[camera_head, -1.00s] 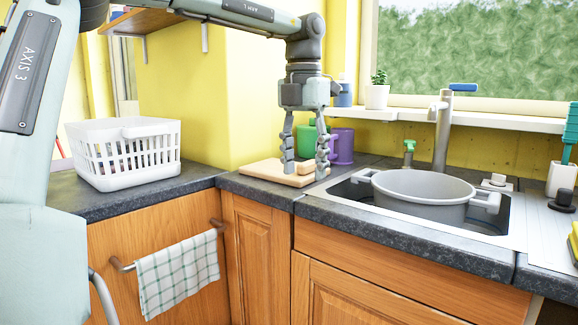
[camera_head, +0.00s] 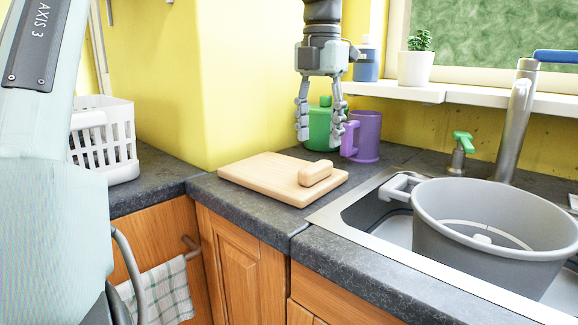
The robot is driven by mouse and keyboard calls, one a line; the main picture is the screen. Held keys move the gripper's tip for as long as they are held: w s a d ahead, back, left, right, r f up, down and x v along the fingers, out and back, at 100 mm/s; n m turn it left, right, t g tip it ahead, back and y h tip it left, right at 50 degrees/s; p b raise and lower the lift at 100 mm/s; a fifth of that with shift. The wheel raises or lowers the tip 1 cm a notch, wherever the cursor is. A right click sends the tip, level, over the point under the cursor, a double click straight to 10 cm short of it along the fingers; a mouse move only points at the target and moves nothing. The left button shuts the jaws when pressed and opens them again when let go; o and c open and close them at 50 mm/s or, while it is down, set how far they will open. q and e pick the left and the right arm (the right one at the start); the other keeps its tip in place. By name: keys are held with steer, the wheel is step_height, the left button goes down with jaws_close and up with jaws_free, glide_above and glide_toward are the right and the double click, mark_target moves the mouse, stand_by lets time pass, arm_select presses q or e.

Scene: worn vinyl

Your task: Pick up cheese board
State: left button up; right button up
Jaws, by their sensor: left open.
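The cheese board (camera_head: 258,174) is a light wooden slab lying flat on the dark countertop, left of the sink. A rounded wooden block (camera_head: 316,173), perhaps its handle, sits on its right part. My left gripper (camera_head: 319,140) points down from above, open and empty, over the back right of the board. Its fingertips look apart from the board and stand in front of a green mug or jar. My right gripper does not show.
A green container (camera_head: 320,125) and a purple mug (camera_head: 367,137) stand just behind the board. The sink (camera_head: 345,207) with a large grey pot (camera_head: 480,240) is at right. A white basket (camera_head: 122,143) stands at left. A potted plant (camera_head: 415,68) is on the ledge.

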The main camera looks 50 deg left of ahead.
mark_target(316, 165)
arm_select(q)
steer(key=shift+w+a, duration=0.2)
steer(key=shift+w, duration=0.1)
steer(key=shift+a+f, duration=0.1)
steer(key=shift+f, duration=0.15)
step_height(316, 165, down, 7)
steer(key=shift+s+f, duration=0.1)
steer(key=shift+s, duration=0.05)
jaws_close()
stand_by(0.3)
